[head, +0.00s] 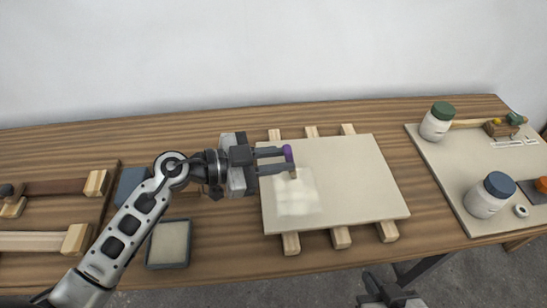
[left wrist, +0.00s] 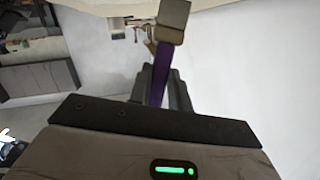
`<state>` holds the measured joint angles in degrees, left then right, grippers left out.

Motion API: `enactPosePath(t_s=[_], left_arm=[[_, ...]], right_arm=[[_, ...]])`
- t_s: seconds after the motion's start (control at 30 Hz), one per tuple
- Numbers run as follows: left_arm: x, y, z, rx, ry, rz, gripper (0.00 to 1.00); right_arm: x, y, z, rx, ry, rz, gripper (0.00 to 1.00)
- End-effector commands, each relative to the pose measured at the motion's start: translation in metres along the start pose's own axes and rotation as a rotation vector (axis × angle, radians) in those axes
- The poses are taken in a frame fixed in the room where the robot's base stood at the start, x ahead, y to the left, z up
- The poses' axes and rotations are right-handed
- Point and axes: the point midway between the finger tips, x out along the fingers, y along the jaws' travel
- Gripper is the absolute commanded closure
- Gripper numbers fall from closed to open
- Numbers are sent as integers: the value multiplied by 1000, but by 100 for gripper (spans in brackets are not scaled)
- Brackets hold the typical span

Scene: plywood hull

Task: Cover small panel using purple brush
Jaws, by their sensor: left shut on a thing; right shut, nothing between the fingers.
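The small panel (head: 355,180) is a pale cream board lying on wooden battens (head: 341,238) on the bench. A lighter, whitish patch (head: 297,200) shows on its left part. My left gripper (head: 286,160) is shut on the purple brush (head: 288,153) over the panel's left side. The brush head (head: 293,173) points down at the upper edge of the light patch; I cannot tell whether it touches. The brush's purple handle also shows in the left wrist view (left wrist: 161,80), between the fingers. My right gripper (head: 385,293) is shut and empty at the bottom edge, in front of the bench.
A board (head: 450,185) at the right holds a green-lidded jar (head: 436,122), a blue-lidded jar (head: 488,196) and small tools. A shallow dark-rimmed tray (head: 168,244) sits left of the panel. Wooden tools (head: 45,241) lie at the far left.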

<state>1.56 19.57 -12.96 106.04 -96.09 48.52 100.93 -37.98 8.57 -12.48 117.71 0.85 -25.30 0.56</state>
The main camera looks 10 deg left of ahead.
Motion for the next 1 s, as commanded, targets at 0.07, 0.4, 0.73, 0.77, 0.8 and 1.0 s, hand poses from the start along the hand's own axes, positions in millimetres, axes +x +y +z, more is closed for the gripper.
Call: enactPosePath(t_s=[0.07,0.4,0.73,0.77,0.8,1.0], left_arm=[[5,2,0,-1,-1,3,100],[15,4,-2,-1,-3,3,100],[28,5,-6,-2,-2,4,100],[30,6,-6,-1,-2,4,100],[31,6,-7,-1,-2,4,100],[35,6,-8,-1,-2,2,100]], right_arm=[[0,0,0,0,0,0,100],[0,0,0,0,0,0,100],[0,0,0,0,0,0,100],[0,0,0,0,0,0,100],[0,0,0,0,0,0,100],[0,0,0,0,0,0,100]])
